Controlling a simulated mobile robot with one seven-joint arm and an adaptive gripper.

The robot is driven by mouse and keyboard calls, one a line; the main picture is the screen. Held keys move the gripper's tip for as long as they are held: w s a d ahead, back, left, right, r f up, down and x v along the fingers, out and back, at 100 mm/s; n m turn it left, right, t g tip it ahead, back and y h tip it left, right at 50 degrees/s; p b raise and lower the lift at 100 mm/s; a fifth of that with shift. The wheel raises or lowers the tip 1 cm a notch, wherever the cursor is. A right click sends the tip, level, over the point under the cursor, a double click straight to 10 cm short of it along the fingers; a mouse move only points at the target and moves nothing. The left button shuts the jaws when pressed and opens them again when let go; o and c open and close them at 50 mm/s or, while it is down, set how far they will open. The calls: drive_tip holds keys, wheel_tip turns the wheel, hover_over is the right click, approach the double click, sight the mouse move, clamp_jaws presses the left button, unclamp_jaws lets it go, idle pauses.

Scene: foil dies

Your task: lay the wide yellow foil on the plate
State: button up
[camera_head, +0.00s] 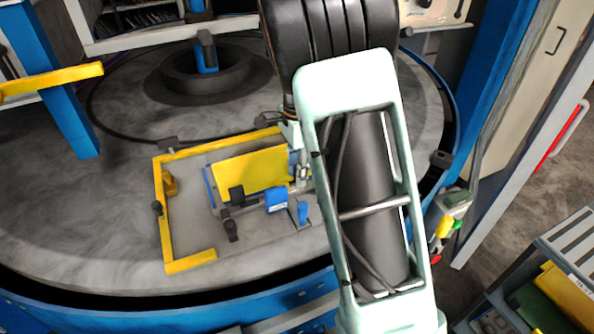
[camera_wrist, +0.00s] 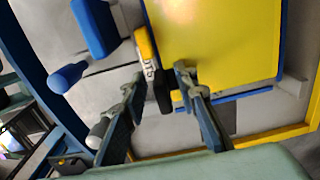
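The wide yellow foil (camera_head: 243,172) lies flat over a blue-edged plate (camera_head: 208,188) inside the yellow corner frame on the round grey table. In the wrist view the foil (camera_wrist: 215,40) fills the upper right, with the plate's blue edge (camera_wrist: 255,93) showing along its lower side. My gripper (camera_head: 297,165) is low at the foil's right end. In the wrist view my gripper (camera_wrist: 158,78) has its fingers apart. A white-lettered tab and a black block show between the fingers; whether they touch is unclear. The plate's face is mostly hidden under the foil.
Yellow frame bars (camera_head: 160,215) border the plate area. A blue block (camera_head: 277,200), a blue knob (camera_head: 303,212) and black clamps (camera_head: 230,230) stand along the front edge. A rack with yellow and green items (camera_head: 565,290) is at lower right.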

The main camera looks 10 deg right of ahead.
drive_tip(key=shift+r, duration=0.1)
wheel_tip(320, 180, up, 12)
idle(0.5)
